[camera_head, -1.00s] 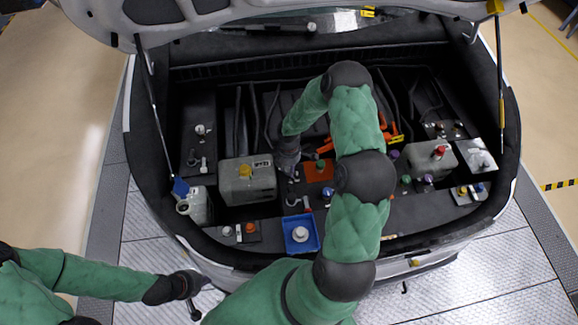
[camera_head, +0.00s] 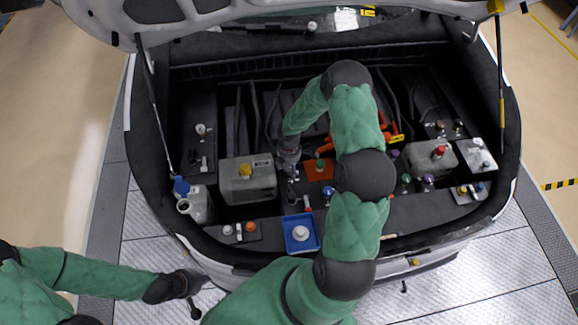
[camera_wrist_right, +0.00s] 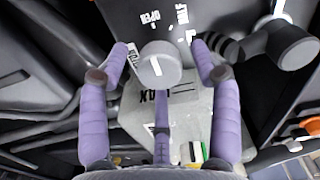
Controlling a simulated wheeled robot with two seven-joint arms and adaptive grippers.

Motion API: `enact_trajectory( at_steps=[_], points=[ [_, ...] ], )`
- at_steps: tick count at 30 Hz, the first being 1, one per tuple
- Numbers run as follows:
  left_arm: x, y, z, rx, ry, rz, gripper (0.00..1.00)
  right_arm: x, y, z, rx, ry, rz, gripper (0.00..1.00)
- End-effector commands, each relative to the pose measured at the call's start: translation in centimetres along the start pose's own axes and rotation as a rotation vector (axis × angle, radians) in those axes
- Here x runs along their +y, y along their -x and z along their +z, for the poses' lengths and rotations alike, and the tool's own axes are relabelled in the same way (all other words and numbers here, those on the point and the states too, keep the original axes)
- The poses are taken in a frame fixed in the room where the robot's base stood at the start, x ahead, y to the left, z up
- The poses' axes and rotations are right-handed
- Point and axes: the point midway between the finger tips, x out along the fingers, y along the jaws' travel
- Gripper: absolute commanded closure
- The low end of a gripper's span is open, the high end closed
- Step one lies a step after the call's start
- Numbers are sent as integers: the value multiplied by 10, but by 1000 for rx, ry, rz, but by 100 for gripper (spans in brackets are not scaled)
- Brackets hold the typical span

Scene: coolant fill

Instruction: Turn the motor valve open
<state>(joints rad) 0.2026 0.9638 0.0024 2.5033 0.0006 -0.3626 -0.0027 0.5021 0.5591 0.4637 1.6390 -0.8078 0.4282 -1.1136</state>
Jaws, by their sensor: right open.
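In the right wrist view, a round grey knob (camera_wrist_right: 159,66) with a white line on its face sits near the middle. The word OPEN is printed above it, with another partly readable label to its right. My right gripper (camera_wrist_right: 161,54) is open, its purple fingers to the left, right and below the knob; I cannot tell whether any touches it. In the head view my right gripper (camera_head: 291,172) is down in the bay, right of the grey tank, and the knob is too small to make out. My left gripper (camera_head: 194,298) is outside the car at lower left, its fingers unclear.
A grey tank with a yellow cap (camera_head: 248,180) stands left of my right gripper. An orange plate (camera_head: 318,171) and a blue tray (camera_head: 289,235) lie nearby. A white reservoir (camera_head: 201,206) stands at the left. The open lid hangs above the bay.

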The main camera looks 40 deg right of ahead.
Motion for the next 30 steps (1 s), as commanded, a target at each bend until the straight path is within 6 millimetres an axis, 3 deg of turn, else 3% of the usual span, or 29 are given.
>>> enact_trajectory(
  at_steps=[8,21,30],
  points=[
    [0,0,0,0,0,0,100,1,14,1,-2,-1,3,37],
    [0,0,0,0,0,0,100,1,95,0,-1,-1,3,37],
    [0,0,0,0,0,0,100,0,119,0,0,0,0,37]
  ],
)
